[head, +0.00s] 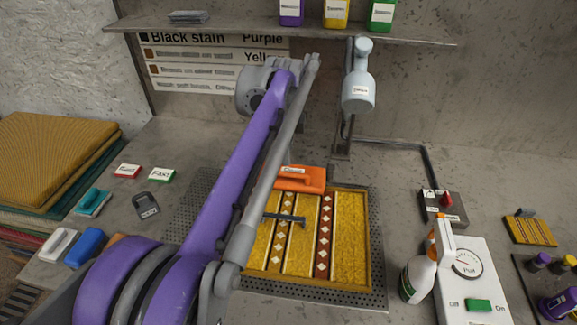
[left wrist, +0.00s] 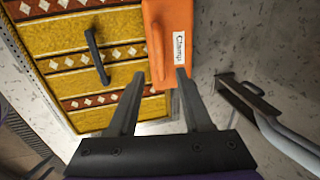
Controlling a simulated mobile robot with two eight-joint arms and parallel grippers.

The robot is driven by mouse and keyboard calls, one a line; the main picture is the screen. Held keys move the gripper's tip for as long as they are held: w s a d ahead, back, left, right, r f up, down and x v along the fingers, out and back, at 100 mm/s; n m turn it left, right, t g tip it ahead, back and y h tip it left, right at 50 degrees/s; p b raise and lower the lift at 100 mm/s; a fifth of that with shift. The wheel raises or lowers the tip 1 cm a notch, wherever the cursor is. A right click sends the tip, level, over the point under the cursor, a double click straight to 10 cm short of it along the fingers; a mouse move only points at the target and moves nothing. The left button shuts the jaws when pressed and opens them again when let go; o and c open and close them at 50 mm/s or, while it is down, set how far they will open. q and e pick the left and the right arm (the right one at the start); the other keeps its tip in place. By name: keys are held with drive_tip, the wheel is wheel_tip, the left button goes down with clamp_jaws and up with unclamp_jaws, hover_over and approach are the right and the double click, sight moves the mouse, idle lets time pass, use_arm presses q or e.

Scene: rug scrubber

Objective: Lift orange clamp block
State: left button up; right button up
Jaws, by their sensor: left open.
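The orange clamp block (head: 312,180) lies at the back edge of the yellow patterned rug panel (head: 348,240), with a raised orange grip and a white "Clamp" label. My left arm crosses in front of its left part in the head view, and my left fingers cannot be made out there. In the left wrist view, my left gripper (left wrist: 160,73) is open, its fingertips on either side of the near end of the orange block (left wrist: 157,30). I cannot tell whether they touch it. My right gripper is in neither view.
A dark handle bar (left wrist: 97,57) lies across the rug. A dark bracket with grey pipe (left wrist: 250,100) is right of the block. A spray bottle (head: 418,278) and white gauge box (head: 468,265) stand right of the rug. Folded rugs (head: 50,155) are stacked left.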

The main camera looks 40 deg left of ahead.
sight(289, 173)
use_arm(q)
drive_tip(key=x, duration=0.9)
drive_tip(key=shift+b, duration=0.4)
clamp_jaws()
idle(0.8)
